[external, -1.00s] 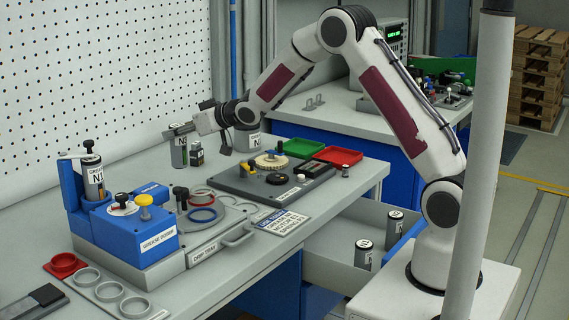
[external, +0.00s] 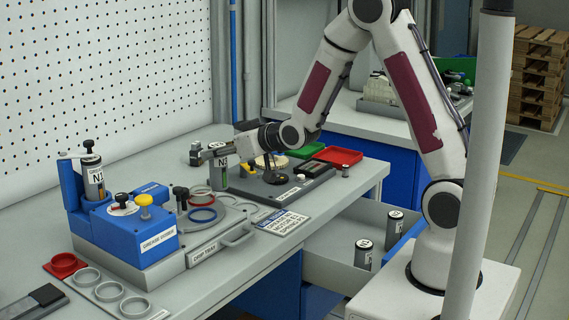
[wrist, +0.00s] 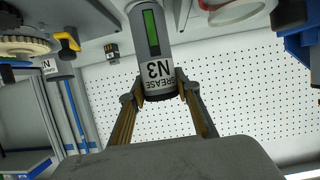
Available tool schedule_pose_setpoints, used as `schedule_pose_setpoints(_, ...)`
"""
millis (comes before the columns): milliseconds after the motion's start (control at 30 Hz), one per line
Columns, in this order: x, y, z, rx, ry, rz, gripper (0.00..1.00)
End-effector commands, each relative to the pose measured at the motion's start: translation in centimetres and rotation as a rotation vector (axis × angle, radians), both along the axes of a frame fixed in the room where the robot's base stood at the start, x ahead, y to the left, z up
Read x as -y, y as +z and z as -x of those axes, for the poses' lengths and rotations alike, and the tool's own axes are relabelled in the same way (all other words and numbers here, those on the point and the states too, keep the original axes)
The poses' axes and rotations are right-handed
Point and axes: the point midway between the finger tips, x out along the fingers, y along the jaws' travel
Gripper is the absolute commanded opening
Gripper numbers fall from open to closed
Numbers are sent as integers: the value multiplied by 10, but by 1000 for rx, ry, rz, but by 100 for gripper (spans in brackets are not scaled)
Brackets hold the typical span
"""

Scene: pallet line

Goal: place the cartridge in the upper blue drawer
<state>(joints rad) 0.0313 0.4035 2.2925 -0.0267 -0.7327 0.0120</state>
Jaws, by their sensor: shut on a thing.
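My gripper (external: 213,153) is shut on a grey grease cartridge (external: 220,177) marked N3, held about upright over the bench, left of the dark fixture plate. In the wrist view, my gripper's fingers (wrist: 165,92) close on either side of the cartridge (wrist: 158,50), whose label and green strip show. The upper drawer (external: 328,270) stands open under the bench, at the lower right of the external view. Two cartridges stand in it, a near one (external: 363,254) and a far one (external: 394,229). My arm's lower links stand beside the drawer and partly hide it.
The fixture plate (external: 285,188) carries a gear. Green and red trays (external: 338,156) lie behind. A small black item (external: 195,154) stands near my gripper.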

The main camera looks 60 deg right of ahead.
Motion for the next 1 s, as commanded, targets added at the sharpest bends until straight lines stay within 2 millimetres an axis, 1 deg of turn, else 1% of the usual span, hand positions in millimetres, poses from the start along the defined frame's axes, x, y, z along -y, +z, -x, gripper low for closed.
schedule_pose_setpoints(33, -2, 2, 8, 1, -4, -1, 5)
schedule_pose_setpoints(100, -5, 3, 17, 2, -4, 0, 5)
schedule_pose_setpoints(200, -9, 9, 22, 4, 2, -1, 5)
schedule_pose_setpoints(400, -13, 19, 22, 2, 9, -1, 5)
schedule_pose_setpoints(1000, -15, 20, 21, 1, 12, -1, 5)
